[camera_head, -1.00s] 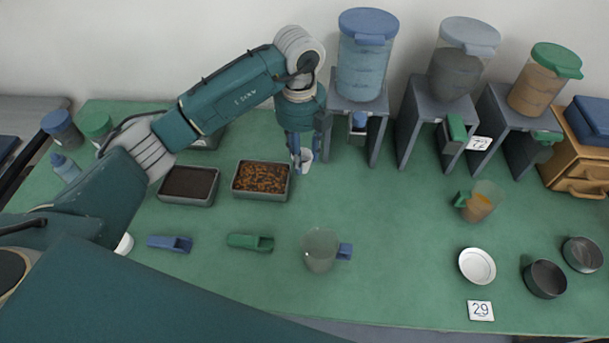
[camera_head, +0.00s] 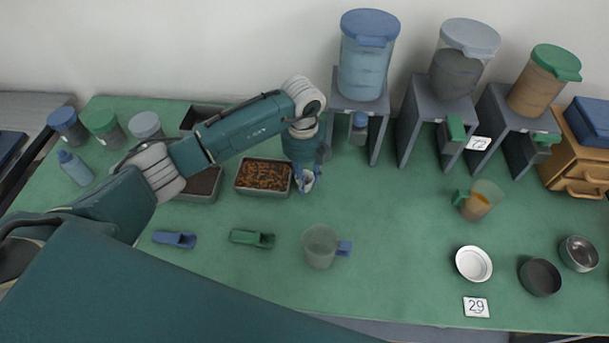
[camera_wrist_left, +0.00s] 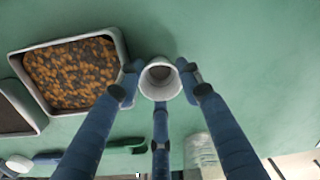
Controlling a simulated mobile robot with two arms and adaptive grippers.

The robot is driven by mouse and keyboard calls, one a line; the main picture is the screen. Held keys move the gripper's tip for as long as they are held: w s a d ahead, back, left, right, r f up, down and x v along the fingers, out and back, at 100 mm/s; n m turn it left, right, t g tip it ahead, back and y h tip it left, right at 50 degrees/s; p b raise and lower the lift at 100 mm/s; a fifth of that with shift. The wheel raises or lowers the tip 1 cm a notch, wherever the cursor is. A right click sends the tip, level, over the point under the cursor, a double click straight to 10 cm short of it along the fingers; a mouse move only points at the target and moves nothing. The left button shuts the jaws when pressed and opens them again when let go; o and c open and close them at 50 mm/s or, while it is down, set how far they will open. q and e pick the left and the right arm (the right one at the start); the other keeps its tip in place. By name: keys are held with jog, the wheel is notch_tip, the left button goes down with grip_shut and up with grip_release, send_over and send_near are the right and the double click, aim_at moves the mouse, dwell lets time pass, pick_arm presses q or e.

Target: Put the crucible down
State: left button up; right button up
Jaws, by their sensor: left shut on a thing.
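The crucible (camera_wrist_left: 160,78) is a small white cup with a greyish inside, seen from above in the left wrist view. It also shows in the head view (camera_head: 308,181), partly hidden by the fingers. My left gripper (camera_wrist_left: 160,80) is shut on it, with blue fingers on both sides and a third finger in front. In the head view my left gripper (camera_head: 306,180) is just right of the tray of brown pellets. The crucible looks upright. I cannot tell whether it touches the green table (camera_head: 400,230). My right gripper is not in view.
The pellet tray (camera_head: 264,175) is close on the left. A clear measuring cup (camera_head: 320,246) and a green scoop (camera_head: 252,239) lie in front. Dispenser stands (camera_head: 357,110) are behind on the right. The table right of the gripper is clear.

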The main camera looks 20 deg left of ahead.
pick_arm(q)
jog(key=o, duration=0.7)
jog(key=shift+f, duration=0.15)
jog(key=shift+o, duration=0.9)
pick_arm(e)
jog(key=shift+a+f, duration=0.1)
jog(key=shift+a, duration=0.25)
pick_arm(q)
jog(key=shift+r, duration=0.35)
notch_tip(320, 180, up, 12)
jog(key=b, duration=0.2)
jog(key=shift+f, duration=0.15)
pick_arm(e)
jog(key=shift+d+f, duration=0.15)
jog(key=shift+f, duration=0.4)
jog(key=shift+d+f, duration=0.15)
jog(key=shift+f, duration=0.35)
pick_arm(q)
jog(key=shift+s+a, duration=0.1)
